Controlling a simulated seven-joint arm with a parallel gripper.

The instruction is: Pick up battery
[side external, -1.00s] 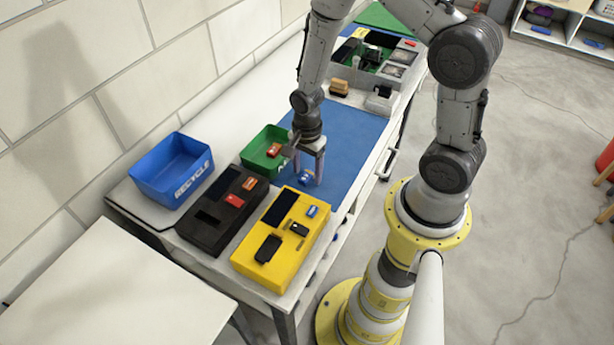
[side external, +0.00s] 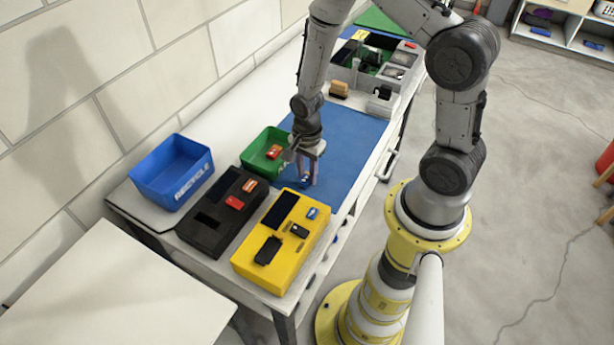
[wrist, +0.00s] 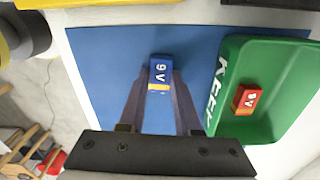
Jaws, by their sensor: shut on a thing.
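A blue 9V battery (wrist: 160,72) with an orange band is between the fingertips of my gripper (wrist: 158,88) in the wrist view. My gripper is shut on it. In the side view the battery shows small and dark blue (side external: 305,180) at the fingertips of my gripper (side external: 306,178), over the blue mat (side external: 350,150). I cannot tell exactly whether it touches the mat. A red 9V battery (wrist: 246,99) lies in the green KEEP bin (wrist: 285,110), to the right of my gripper in the wrist view.
A blue RECYCLE bin (side external: 172,172) stands at the table's left. A black case (side external: 215,218) and a yellow case (side external: 275,262), both with small items on top, stand in front. A grey organiser (side external: 375,70) stands at the back. The mat's right part is clear.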

